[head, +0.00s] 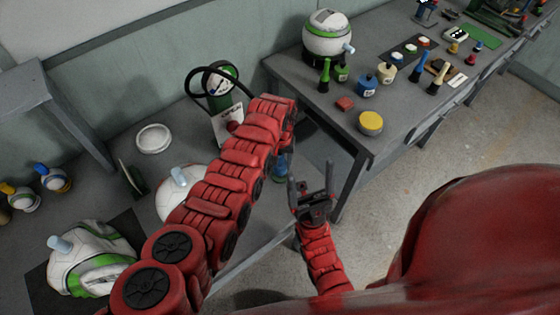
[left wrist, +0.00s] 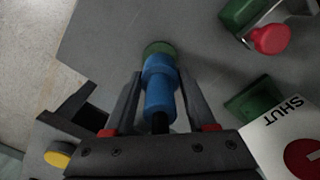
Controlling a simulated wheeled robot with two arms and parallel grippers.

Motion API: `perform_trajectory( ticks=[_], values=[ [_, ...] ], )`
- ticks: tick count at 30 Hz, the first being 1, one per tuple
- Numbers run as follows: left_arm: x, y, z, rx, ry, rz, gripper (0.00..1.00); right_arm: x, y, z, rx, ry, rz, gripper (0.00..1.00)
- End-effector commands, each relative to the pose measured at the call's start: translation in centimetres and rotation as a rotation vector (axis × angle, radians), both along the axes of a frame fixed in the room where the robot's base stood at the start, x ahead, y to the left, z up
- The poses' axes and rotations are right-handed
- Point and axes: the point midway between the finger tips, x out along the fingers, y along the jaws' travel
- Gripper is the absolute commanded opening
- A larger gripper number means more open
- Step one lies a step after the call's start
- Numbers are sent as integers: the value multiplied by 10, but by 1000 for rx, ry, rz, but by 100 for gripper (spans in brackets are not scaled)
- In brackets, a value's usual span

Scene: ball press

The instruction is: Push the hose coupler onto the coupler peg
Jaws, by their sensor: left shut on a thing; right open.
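The blue hose coupler (left wrist: 160,92) sits between the fingers of my left gripper (left wrist: 160,78) in the left wrist view. The gripper is shut on it, and a dark hose end shows at its near end. A round green piece (left wrist: 158,48), which may be the peg's base, shows just past the coupler's far end. I cannot tell whether the two touch or how far the coupler is on the peg. In the head view my left arm covers most of this spot; a small blue piece (head: 281,166) shows beside it. My right gripper (head: 312,180) is open and empty.
A white placard marked SHUT (left wrist: 292,135) and a red knob (left wrist: 271,39) on a green part stand close by. A green cylinder (head: 221,90) with black hose loops stands behind my left arm. A second table (head: 300,75) holds several bottles and a white machine (head: 327,38).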

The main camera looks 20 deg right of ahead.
Motion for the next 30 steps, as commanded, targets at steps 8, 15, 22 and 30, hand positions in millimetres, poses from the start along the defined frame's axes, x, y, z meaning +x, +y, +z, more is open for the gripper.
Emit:
perform_trajectory(
  ticks=[8, 15, 22, 30],
  values=[
    [0, 0, -8, 0, 0, 0, 0, 0, 0, -8, 0, 0, 0, 83],
    [0, 0, -14, 0, 1, 0, 0, 0, 0, -13, 0, 0, 0, 83],
    [0, 0, -20, 0, 0, 0, 0, 0, 0, -19, 0, 0, 0, 83],
    [0, 0, -23, 0, 0, 0, 70, 0, 0, -21, 0, 0, 0, 83]
  ],
)
